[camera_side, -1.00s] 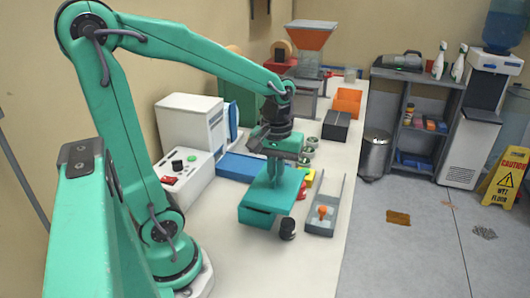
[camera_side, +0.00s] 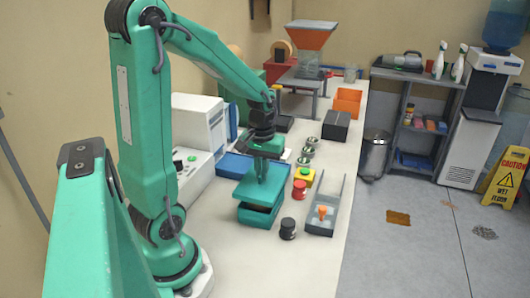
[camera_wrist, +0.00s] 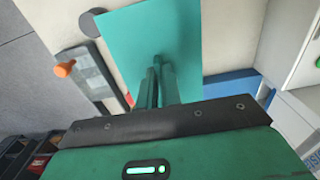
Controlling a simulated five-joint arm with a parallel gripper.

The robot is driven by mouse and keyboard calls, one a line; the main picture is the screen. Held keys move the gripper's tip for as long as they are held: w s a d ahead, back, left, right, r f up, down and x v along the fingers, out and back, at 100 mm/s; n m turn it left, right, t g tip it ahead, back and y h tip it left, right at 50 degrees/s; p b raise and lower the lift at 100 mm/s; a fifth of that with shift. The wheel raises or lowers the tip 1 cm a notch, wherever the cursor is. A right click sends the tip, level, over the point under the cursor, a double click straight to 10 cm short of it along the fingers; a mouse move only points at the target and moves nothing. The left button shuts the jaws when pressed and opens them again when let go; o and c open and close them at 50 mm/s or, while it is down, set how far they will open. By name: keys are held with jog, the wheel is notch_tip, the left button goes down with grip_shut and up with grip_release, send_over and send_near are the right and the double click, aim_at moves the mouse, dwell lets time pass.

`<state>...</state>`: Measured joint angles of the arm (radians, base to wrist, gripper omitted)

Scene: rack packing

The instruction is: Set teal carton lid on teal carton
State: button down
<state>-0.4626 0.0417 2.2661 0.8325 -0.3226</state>
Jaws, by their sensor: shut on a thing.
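The teal carton lid (camera_side: 252,192) is a flat teal plate in my gripper (camera_side: 262,178); my gripper is shut on its middle from above. In the wrist view the lid (camera_wrist: 185,30) spreads out beyond my gripper's closed fingers (camera_wrist: 157,72). The teal carton (camera_side: 258,217) stands on the table directly below the lid in the side view, its front lower part showing. The lid covers the carton's top, and I cannot tell whether the two touch. The carton is hidden in the wrist view.
A grey tray (camera_side: 322,222) with an orange piece lies further right. A blue tray (camera_side: 236,164) lies behind. The table front is clear.

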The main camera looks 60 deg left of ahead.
aim_at(262, 183)
jog(key=shift+f, duration=1.95)
jog(key=shift+f, duration=0.55)
jog(key=c, duration=1.6)
grip_release()
jog(key=shift+r, duration=0.25)
notch_tip(262, 183, up, 13)
jog(key=shift+f, duration=0.15)
